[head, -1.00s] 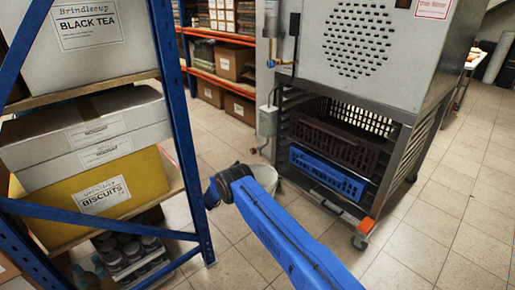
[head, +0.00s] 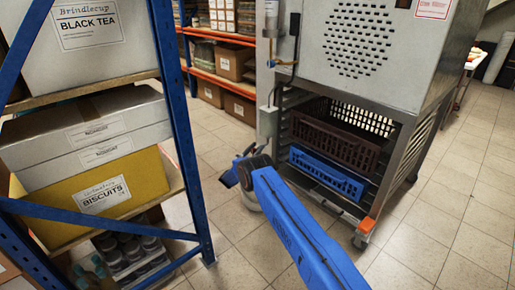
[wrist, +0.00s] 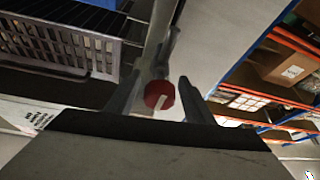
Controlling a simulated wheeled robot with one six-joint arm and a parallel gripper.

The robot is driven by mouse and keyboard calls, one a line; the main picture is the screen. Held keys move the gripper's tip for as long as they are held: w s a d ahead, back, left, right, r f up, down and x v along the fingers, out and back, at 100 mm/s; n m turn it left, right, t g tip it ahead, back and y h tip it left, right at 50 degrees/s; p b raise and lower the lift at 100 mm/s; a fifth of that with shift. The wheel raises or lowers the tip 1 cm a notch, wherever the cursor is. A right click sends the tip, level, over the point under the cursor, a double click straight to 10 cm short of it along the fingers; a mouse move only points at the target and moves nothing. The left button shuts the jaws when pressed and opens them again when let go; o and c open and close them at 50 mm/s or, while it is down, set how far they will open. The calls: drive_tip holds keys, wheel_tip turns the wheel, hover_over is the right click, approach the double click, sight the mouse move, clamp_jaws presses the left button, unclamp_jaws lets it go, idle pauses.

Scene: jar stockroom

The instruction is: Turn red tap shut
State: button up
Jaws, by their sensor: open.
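The red tap (wrist: 160,95) shows in the wrist view as a round red knob with a pale bar on its face. It sits between the two fingers of my gripper (wrist: 157,88), which is open with one finger on each side. A gap shows on the right side; I cannot tell whether the left finger touches the knob. In the head view I cannot make out the red knob. My blue arm reaches forward to the left of the steel cabinet (head: 372,50), with its wrist low beside it.
A brown crate (head: 335,138) and a blue crate (head: 327,172) sit in the open rack under the cabinet. A blue shelf post (head: 182,120) with boxes stands on the left. Floor at right is clear.

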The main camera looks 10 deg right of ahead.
drive_tip(key=shift+w+d+r, duration=0.25)
drive_tip(key=shift+w+d, duration=0.15)
drive_tip(key=shift+d, duration=0.15)
drive_tip(key=shift+c, duration=0.5)
drive_tip(key=c, duration=0.9)
